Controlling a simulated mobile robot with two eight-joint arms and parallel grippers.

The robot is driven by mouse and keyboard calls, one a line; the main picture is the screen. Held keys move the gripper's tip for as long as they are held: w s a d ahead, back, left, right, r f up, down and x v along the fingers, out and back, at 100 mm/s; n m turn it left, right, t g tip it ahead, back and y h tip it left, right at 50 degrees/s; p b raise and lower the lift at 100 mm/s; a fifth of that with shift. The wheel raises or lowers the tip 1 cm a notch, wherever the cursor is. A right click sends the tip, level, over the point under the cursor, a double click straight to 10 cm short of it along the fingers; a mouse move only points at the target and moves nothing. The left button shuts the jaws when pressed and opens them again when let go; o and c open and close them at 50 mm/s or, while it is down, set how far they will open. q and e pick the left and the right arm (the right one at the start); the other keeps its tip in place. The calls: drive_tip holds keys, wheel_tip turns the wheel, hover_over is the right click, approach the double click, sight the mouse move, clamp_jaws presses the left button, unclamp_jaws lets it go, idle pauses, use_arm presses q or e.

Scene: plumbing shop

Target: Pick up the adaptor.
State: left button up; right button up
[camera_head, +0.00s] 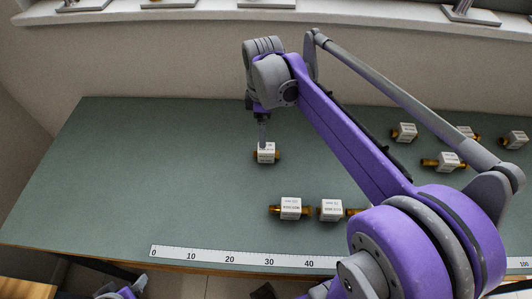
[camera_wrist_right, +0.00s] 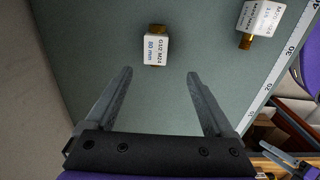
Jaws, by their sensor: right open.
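An adaptor (camera_head: 266,153), a white labelled block with brass ends, lies on the green bench top just below my right gripper (camera_head: 262,143). In the right wrist view this adaptor (camera_wrist_right: 156,50) lies beyond the fingertips, roughly centred between them. My right gripper (camera_wrist_right: 160,75) is open and empty, its two grey fingers wide apart and not touching the adaptor. Parts of my left gripper (camera_head: 124,289) show at the bottom edge of the head view, below the bench front; its jaws are too small and cut off to read.
Two more adaptors lie nearer the front, one to the left (camera_head: 291,208) and one to the right (camera_head: 331,210). Several others, including one adaptor (camera_head: 404,132), lie at the right behind my arm. A ruler strip (camera_head: 220,258) runs along the front edge. The bench's left side is clear.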

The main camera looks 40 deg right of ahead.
sight(267, 147)
drive_tip(key=f, duration=0.5)
drive_tip(key=shift+w+d+f, duration=0.1)
drive_tip(key=shift+d+f, duration=0.2)
drive_tip(key=shift+f, duration=0.1)
drive_tip(key=f, duration=0.5)
drive_tip(key=shift+d+b, duration=0.3)
drive_tip(key=shift+d, duration=0.05)
drive_tip(key=shift+c, duration=0.3)
clamp_jaws()
